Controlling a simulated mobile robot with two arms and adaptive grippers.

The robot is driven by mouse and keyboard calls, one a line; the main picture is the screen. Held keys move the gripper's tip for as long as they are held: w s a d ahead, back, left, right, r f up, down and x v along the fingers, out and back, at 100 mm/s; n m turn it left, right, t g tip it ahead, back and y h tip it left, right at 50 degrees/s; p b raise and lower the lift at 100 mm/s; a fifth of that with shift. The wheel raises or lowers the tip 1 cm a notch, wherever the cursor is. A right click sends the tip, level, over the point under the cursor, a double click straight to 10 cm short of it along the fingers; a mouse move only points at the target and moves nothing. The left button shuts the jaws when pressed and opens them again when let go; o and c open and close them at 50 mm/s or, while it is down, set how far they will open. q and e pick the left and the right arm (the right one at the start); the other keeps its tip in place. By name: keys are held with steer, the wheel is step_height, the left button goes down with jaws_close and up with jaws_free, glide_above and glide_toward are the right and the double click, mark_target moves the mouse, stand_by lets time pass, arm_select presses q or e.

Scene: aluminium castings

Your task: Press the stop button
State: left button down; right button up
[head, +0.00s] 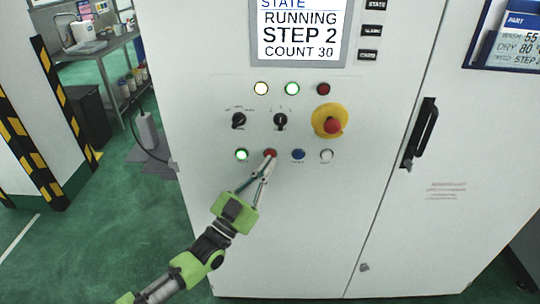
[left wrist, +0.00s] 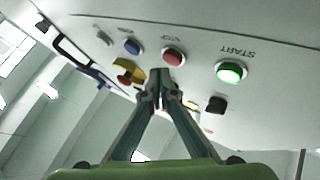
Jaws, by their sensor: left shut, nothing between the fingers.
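The red stop button (head: 270,154) is in the lower button row of the white cabinet, between the lit green start button (head: 242,155) and the blue button (head: 298,155). In the left wrist view the stop button (left wrist: 173,56) shows just beyond my fingertips, with a label above it. My left gripper (head: 268,161) is shut and empty, its fingertips at the lower edge of the stop button in the head view. It also shows in the left wrist view (left wrist: 160,82). I cannot tell whether the tips touch the button. My right gripper is not in view.
A red emergency button on a yellow base (head: 331,122) sits above right. Two black selector knobs (head: 239,120) are above the row. The screen (head: 299,30) reads RUNNING, STEP 2, COUNT 30. A black door handle (head: 421,133) protrudes at right.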

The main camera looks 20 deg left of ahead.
arm_select(q)
steer(key=shift+w, duration=0.15)
stand_by(0.3)
steer(key=shift+w+a, duration=0.15)
steer(key=shift+w, duration=0.1)
steer(key=shift+w+a+b, duration=0.15)
steer(key=shift+w+b, duration=0.25)
steer(key=shift+b, duration=0.15)
stand_by(0.5)
stand_by(0.3)
steer(key=shift+s+d+p, duration=0.25)
steer(key=shift+s+p, duration=0.3)
steer(key=shift+s, duration=0.3)
steer(key=s+p, duration=0.1)
steer(key=s, duration=0.1)
steer(key=s+d+p, duration=0.1)
steer(key=s, duration=0.1)
steer(key=shift+s+d+p, duration=0.2)
steer(key=shift+s+p, duration=0.1)
steer(key=shift+s, duration=0.05)
